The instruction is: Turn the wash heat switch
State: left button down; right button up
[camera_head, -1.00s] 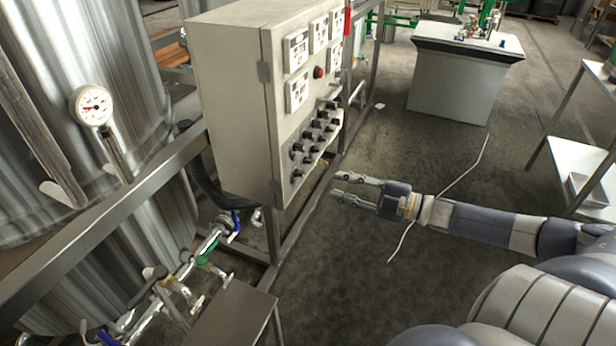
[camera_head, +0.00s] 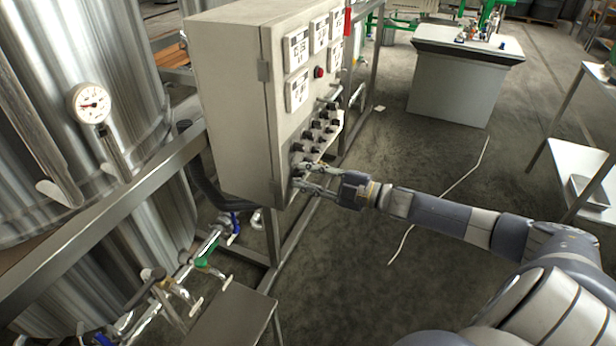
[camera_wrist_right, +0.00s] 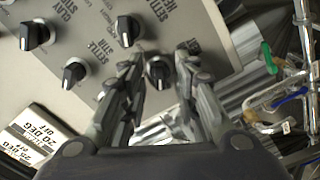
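The control panel (camera_head: 285,120) on the left carries rows of black rotary switches (camera_head: 318,134). My right gripper (camera_head: 300,177) is at the lowest switches on the panel. In the right wrist view, the fingers of my right gripper (camera_wrist_right: 160,58) are open, one on each side of a black knob (camera_wrist_right: 158,72) with a pale pointer line. I cannot tell whether they touch it. My left gripper is not in view.
Gauges or displays (camera_head: 297,90) and a red button (camera_head: 319,72) sit higher on the panel. A metal frame rail (camera_head: 300,228) runs below it. Steel tanks and valves with coloured handles (camera_head: 204,262) stand left.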

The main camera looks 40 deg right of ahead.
grip_shut()
dwell(0.4)
jog(key=m+p, duration=0.2)
jog(key=m, duration=0.1)
jog(key=shift+r+m, duration=0.1)
jog(key=shift+m, duration=0.3)
jog(key=shift+m+p, duration=0.75)
jog(key=shift+m, duration=1.25)
grip_release()
